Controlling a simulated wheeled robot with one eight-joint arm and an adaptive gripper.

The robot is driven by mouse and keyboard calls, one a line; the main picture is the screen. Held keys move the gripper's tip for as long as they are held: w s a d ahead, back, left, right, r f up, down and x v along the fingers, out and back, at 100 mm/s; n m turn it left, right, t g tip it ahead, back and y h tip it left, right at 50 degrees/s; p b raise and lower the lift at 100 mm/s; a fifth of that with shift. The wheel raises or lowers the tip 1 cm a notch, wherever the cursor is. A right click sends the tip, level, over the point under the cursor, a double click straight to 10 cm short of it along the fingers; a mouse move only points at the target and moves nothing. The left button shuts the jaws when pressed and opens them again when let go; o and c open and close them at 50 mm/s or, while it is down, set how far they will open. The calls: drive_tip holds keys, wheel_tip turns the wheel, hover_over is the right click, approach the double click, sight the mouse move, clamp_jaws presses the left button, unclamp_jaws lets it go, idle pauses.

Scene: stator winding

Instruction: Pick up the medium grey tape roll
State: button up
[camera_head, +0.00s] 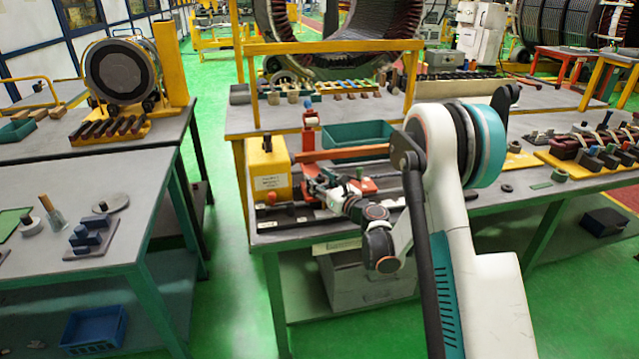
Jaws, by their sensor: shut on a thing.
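My arm rises at the right of centre and bends down to the wrist. My gripper (336,194) is small in view, among red, white and dark parts of a bench fixture over the middle table. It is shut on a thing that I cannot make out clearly. I cannot pick out the medium grey tape roll for certain. A small dark ring (506,188) and an olive-grey ring (560,175) lie on the table right of my arm. My arm hides part of the table between them and the fixture.
A yellow block (269,172) stands at the middle table's left front. A green tray (357,134) lies behind the fixture. A yellow rack of small parts (590,155) is at the right. The left table (110,255) holds blocks and a disc. Green floor is clear between tables.

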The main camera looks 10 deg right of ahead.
wheel_tip(320, 180, up, 19)
drive_tip(key=p, duration=0.6)
drive_tip(key=s+f+m+t+h, duration=0.1)
drive_tip(key=s+f+m+h, duration=0.25)
drive_tip(key=s+h, duration=0.45)
drive_tip(key=w+r+n+g+y, duration=0.1)
drive_tip(key=w+r+n+y, duration=0.2)
drive_tip(key=w+y, duration=0.5)
drive_tip(key=shift+r+n, duration=0.35)
drive_tip(key=shift+r, duration=0.3)
drive_tip(key=shift+f, duration=0.1)
wheel_tip(320, 180, down, 19)
drive_tip(key=b, duration=0.6)
drive_tip(key=shift+f, duration=0.2)
